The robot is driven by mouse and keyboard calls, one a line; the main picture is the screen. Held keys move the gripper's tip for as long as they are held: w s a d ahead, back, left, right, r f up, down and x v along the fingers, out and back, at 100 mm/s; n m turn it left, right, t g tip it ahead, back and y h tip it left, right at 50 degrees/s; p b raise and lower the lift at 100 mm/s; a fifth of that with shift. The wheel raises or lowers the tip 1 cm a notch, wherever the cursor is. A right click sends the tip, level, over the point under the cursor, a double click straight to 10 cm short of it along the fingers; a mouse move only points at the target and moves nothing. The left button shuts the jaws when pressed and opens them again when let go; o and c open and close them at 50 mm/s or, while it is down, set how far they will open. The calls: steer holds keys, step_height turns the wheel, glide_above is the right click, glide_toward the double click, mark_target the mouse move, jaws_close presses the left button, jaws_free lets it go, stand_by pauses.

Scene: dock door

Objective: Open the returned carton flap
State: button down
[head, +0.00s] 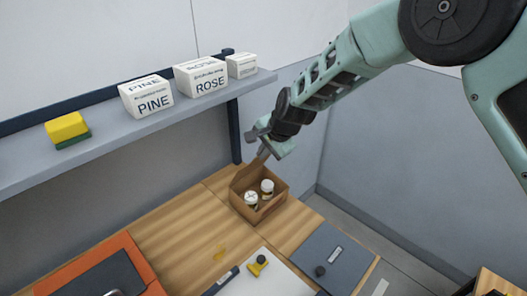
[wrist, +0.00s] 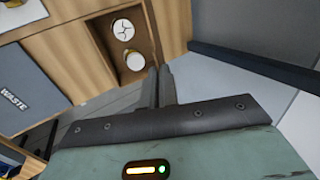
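The brown carton (head: 268,211) stands open-topped on the wooden bench in the head view, with two white-lidded jars inside. Its flap (head: 244,177) stands raised at the back-left side. The carton also shows at the top of the wrist view (wrist: 102,38), where the flap (wrist: 173,25) is a brown panel right of the jars. My gripper (head: 262,153) is just above the flap's upper edge. In the wrist view my gripper's fingers (wrist: 160,68) are close together, with their tips at or very near the flap. I see nothing clearly held between them.
The jars (head: 251,198) (head: 267,187) sit close together. A shelf (head: 110,118) above the bench holds PINE (head: 147,98) and ROSE (head: 200,78) boxes and a yellow-green sponge (head: 67,130). A grey panel (head: 327,262), marked WASTE in the wrist view, lies right of the carton.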

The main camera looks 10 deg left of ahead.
steer(key=c, duration=2.1)
jaws_free()
steer(key=o, duration=0.5)
steer(key=shift+c, duration=0.2)
steer(key=shift+r, duration=0.1)
steer(key=b+v, duration=0.5)
steer(key=v, duration=1.2)
steer(key=shift+b, duration=0.4)
steer(key=shift+r, duration=0.15)
